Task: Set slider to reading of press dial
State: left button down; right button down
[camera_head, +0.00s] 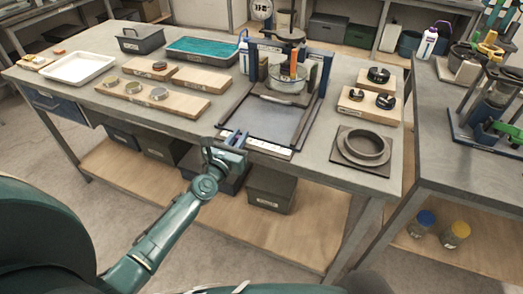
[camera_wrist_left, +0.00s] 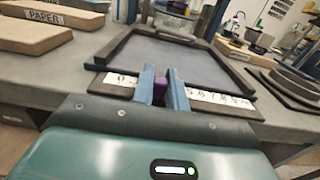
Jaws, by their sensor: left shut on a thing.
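My left gripper (camera_head: 236,140) is at the front edge of the bench, at the left end of a white numbered scale strip (camera_head: 270,149). In the left wrist view its two blue fingers (camera_wrist_left: 164,90) are shut on a small purple slider knob (camera_wrist_left: 159,91). The strip (camera_wrist_left: 220,99) shows a 0 left of the fingers and several numerals to their right; the fingers hide the part between. The press (camera_head: 323,82), with blue posts, stands behind a flat grey tray (camera_head: 268,120). A round white dial (camera_head: 262,9) shows at the back; its reading is too small to tell.
Wooden boards with round pieces (camera_head: 150,100) lie to the left, near a white tray (camera_head: 78,67) and a teal-filled tray (camera_head: 204,49). A grey ring on a plate (camera_head: 363,146) lies to the right. A second bench (camera_head: 440,130) stands at far right.

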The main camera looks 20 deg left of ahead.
pick_arm(q)
jog(key=shift+a+f, duration=0.15)
jog(key=shift+a, duration=0.35)
jog(key=c, duration=1.4)
grip_release()
pick_arm(e)
jog(key=shift+w, duration=0.1)
pick_arm(q)
jog(key=shift+s, duration=0.5)
jog(key=s+b, duration=0.2)
jog(key=s, duration=1)
jog(key=shift+a, duration=0.25)
pick_arm(e)
jog(key=shift+a, duration=0.35)
